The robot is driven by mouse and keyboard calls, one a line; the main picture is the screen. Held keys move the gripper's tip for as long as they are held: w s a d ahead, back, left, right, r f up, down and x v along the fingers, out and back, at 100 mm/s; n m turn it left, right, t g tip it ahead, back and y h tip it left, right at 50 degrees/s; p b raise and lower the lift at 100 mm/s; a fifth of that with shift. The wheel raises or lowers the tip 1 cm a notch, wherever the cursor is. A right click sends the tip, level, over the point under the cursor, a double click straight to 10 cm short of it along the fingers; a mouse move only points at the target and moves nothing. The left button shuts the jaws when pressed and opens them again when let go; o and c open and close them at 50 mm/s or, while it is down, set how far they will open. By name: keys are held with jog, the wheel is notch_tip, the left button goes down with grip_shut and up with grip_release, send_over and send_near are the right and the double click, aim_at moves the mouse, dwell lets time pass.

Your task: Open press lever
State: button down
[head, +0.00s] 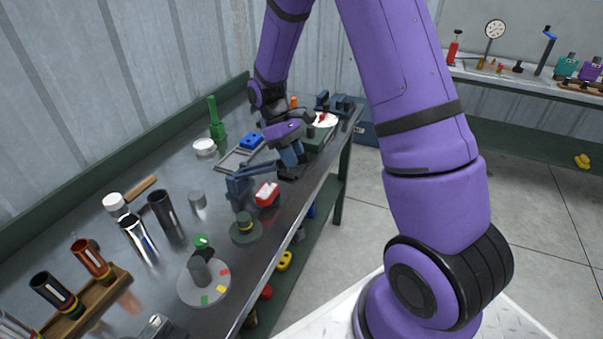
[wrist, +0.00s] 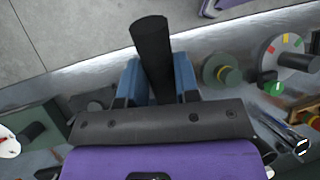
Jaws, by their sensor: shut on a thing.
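The press (head: 238,190) is a dark blue-grey fixture near the front edge of the metal bench in the head view. Its lever (head: 258,169) runs from the press toward the right and ends at my gripper (head: 289,158). In the wrist view a black cylindrical handle (wrist: 151,38) stands between the two blue fingers of my gripper (wrist: 157,66). The fingers are shut on this handle, one on each side. The handle's lower end is hidden by the gripper body, and its joint with the press cannot be made out in the wrist view.
A red and white block (head: 267,194) sits beside the press. A green round base (head: 245,229) and a grey disc with coloured marks (head: 213,288) stand nearer on the bench (head: 170,204). A blue part on a tray (head: 252,141) lies behind. Open floor (head: 312,258) is right of the bench.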

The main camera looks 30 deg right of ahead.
jog(key=w+a+r+m+g+h, duration=0.1)
jog(key=w+a+r+g+h, duration=0.3)
jog(key=w+r, duration=0.5)
jog(key=shift+w+a+r+g, duration=0.15)
jog(key=shift+w+a+g, duration=0.45)
jog(key=shift+a+g, duration=0.85)
jog(key=c, duration=0.8)
grip_release()
jog(key=shift+c, duration=0.2)
